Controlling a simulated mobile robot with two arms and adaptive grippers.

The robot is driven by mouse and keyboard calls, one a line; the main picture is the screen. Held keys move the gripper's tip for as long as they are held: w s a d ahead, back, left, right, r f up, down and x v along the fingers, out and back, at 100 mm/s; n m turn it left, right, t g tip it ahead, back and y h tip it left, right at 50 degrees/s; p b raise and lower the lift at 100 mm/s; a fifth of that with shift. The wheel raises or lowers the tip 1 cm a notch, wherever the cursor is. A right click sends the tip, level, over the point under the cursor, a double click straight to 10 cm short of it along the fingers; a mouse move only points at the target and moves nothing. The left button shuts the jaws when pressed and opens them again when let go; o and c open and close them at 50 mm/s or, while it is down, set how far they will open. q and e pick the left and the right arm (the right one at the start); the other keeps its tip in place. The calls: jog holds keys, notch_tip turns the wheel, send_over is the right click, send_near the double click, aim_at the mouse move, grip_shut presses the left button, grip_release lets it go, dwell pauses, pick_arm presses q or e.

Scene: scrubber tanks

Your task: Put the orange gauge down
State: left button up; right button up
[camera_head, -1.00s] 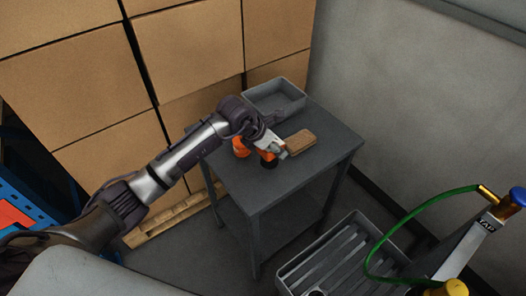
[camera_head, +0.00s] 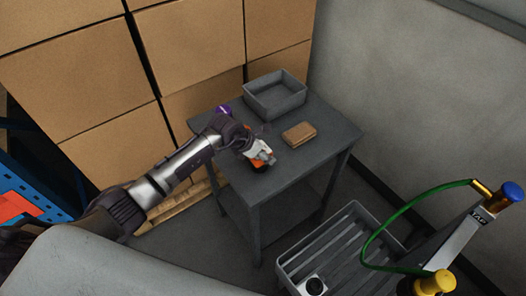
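The orange gauge (camera_head: 257,162), with a dark lower part, is low over the grey table's top (camera_head: 290,165), near the front left part. It is partly hidden by my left gripper (camera_head: 263,155), which comes in from the left and appears shut on it. I cannot tell whether the gauge touches the table. My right gripper is not in view.
A grey bin (camera_head: 275,101) stands at the table's back, and a brown block (camera_head: 298,133) lies right of my gripper. A purple item (camera_head: 223,110) shows behind my arm. A slatted grey basin (camera_head: 340,245) with a green-hosed tap (camera_head: 480,220) is at lower right. Cardboard boxes (camera_head: 100,70) are stacked behind.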

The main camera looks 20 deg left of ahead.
pick_arm(q)
jog(key=o, duration=0.3)
jog(key=shift+r, duration=0.2)
jog(key=shift+b+v, duration=1.1)
jog(key=shift+v, duration=4.85)
